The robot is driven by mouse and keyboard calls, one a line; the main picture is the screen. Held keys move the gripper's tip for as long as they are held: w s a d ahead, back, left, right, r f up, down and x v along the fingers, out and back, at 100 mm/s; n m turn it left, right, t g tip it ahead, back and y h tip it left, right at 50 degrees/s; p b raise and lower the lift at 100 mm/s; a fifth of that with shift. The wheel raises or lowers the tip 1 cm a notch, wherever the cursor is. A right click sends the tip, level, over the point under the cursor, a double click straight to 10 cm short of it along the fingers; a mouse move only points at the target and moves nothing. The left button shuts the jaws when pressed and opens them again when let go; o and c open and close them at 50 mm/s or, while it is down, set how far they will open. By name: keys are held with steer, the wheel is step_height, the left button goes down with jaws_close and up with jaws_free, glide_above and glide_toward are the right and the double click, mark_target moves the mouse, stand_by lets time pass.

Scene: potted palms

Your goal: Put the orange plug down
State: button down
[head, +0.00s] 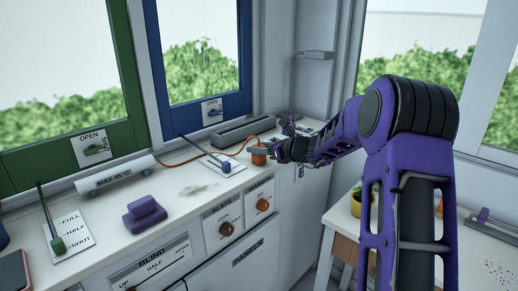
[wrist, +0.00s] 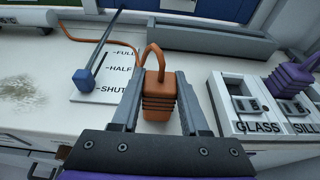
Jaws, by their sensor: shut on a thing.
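The orange plug (wrist: 159,97) is a ribbed block with an orange cable looping up from its top. In the wrist view it sits between the two grey fingers of my gripper (wrist: 160,105), which is shut on it. In the head view the plug (head: 259,155) shows at the tip of my gripper (head: 268,152), near the right end of the white counter (head: 180,215). I cannot tell whether the plug touches the counter.
Beside the plug are a blue-knobbed lever on a FULL/HALF/SHUT plate (wrist: 85,78) and a socket box labelled GLASS and SILL (wrist: 265,105), with a purple plug (wrist: 290,77) in it. A grey trough (wrist: 212,38) lies behind. A purple block (head: 145,213) stands farther left.

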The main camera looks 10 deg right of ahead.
steer(key=shift+c, duration=2.1)
jaws_free()
steer(key=shift+f, duration=0.15)
steer(key=shift+r, duration=0.25)
steer(key=shift+s+d+r, duration=0.1)
steer(key=shift+s+d, duration=0.1)
steer(key=p+v, duration=0.1)
steer(key=v, duration=1)
steer(key=shift+s, duration=0.2)
